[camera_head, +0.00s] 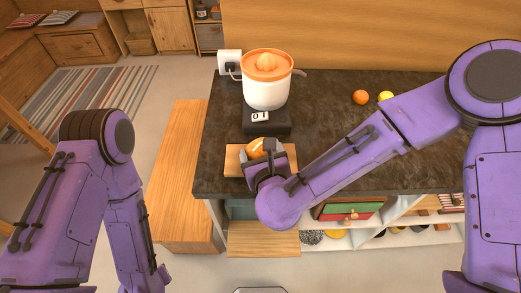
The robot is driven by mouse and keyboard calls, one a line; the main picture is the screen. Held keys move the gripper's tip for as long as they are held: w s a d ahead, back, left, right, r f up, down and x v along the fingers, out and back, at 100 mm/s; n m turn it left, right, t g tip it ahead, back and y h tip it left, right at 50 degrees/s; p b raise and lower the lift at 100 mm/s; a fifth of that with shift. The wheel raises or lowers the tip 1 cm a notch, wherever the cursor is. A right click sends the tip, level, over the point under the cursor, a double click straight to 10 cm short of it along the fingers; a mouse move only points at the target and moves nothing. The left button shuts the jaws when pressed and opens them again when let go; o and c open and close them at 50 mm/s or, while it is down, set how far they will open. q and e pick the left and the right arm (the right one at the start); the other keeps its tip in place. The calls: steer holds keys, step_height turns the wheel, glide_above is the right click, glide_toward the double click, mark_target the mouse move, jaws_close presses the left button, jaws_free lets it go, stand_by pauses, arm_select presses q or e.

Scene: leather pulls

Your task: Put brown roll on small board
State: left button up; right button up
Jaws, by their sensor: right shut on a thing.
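The brown roll (256,148) is at the small board, partly hidden by my right gripper. My right gripper (266,155) is shut on the roll, over the small board. I cannot tell whether the roll touches the board. The small wooden board (233,160) lies on the dark counter near its front left edge. My left arm hangs down at the left of the picture, and its gripper is not in view.
An orange (360,97) and a yellow fruit (385,96) lie on the dark counter (330,105) at the right. Open shelves are below the counter.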

steer(key=shift+s+f+b, duration=0.1)
steer(key=shift+f+b, duration=0.1)
steer(key=shift+b, duration=0.1)
steer(key=o, duration=0.9)
steer(key=shift+r, duration=0.2)
steer(key=shift+s+r, duration=0.1)
steer(key=shift+r, duration=0.05)
steer(key=v, duration=0.4)
steer(key=shift+b, duration=0.3)
steer(key=p+v, duration=0.7)
steer(key=p, duration=0.2)
steer(key=shift+s, duration=0.35)
